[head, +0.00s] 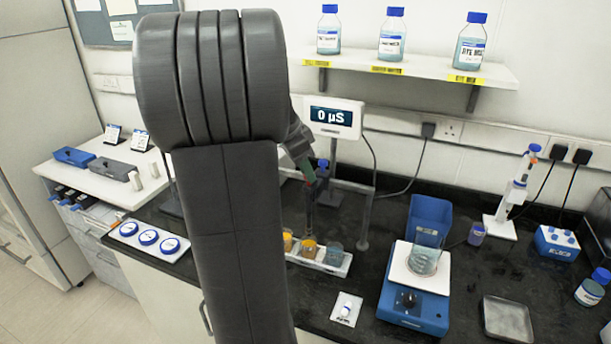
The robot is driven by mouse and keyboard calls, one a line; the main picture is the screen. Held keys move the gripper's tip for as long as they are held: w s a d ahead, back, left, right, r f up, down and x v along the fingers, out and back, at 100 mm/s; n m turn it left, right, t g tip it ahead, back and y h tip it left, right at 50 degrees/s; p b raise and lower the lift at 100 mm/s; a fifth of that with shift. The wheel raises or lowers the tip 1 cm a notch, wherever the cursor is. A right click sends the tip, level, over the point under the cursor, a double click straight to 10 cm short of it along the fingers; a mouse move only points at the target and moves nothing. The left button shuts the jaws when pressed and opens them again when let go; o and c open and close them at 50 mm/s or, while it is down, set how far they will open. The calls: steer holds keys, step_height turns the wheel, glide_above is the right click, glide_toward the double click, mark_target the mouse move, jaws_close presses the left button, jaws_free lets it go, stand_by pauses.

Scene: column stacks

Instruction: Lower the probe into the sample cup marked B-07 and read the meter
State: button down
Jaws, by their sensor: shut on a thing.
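The meter (335,115) stands behind the bench items on a post and its display reads 0 µS. Several sample cups stand in a white tray (338,268): an amber cup (287,241), an orange-brown cup (308,249) and a blue-grey cup (334,254) show. My arm hides the tray's left end, and I cannot read B-07 on any cup. My gripper (307,172) shows just right of my arm, small and partly hidden. It is shut on the probe (310,208), a thin dark rod hanging roughly upright over the cups. I cannot tell whether its tip is inside a cup.
A blue stirrer (414,310) with a beaker (427,254) stands right of the tray. A grey stand (364,225) rises close behind the cups. A small white card with a vial (346,309) lies in front. A metal tray (508,320) lies at front right.

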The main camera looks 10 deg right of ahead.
steer(key=shift+w+r, duration=0.1)
steer(key=shift+r, duration=0.15)
steer(key=c, duration=1.2)
jaws_free()
steer(key=shift+o, duration=0.2)
steer(key=b+v, duration=0.1)
steer(key=v, duration=1.2)
steer(key=shift+a+r, duration=0.15)
steer(key=shift+r, duration=0.2)
steer(key=shift+f, duration=0.1)
steer(key=x, duration=1.4)
steer(key=shift+f+p, duration=0.2)
steer(key=shift+p, duration=0.1)
steer(key=shift+f, duration=0.25)
